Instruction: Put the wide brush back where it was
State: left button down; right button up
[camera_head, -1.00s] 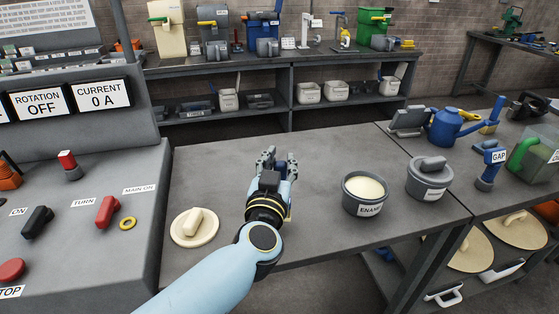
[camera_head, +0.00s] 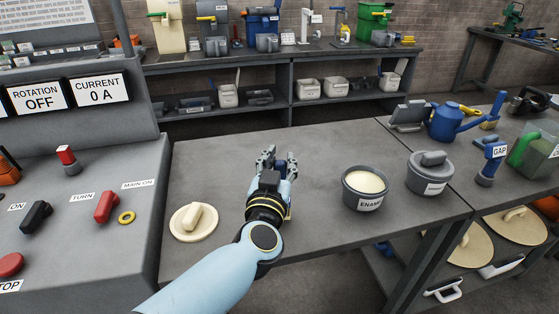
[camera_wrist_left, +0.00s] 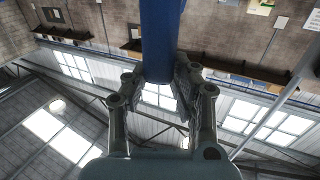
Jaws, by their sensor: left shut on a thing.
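My left gripper (camera_head: 278,160) is above the middle of the grey bench (camera_head: 330,150), left of the pot labelled ENAMEL (camera_head: 363,201). It is shut on a long blue handle, which I take to be the wide brush's. In the left wrist view, the handle (camera_wrist_left: 160,40) runs between the two fingers of the gripper (camera_wrist_left: 161,90) and out of the top of the picture. My right gripper is not in view.
A cream round lid (camera_head: 193,223) lies on the bench at left, beside the control console (camera_head: 95,190). A grey lidded pot (camera_head: 430,175) stands right of the enamel pot. A blue watering can (camera_head: 447,124) and a blue GAP tool (camera_head: 489,165) stand farther right. The bench behind my gripper is clear.

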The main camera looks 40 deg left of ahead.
pick_arm(q)
jog(key=shift+f+b, duration=0.35)
jog(key=shift+f, duration=0.45)
dwell(0.5)
grip_release()
dwell(0.5)
dwell(0.4)
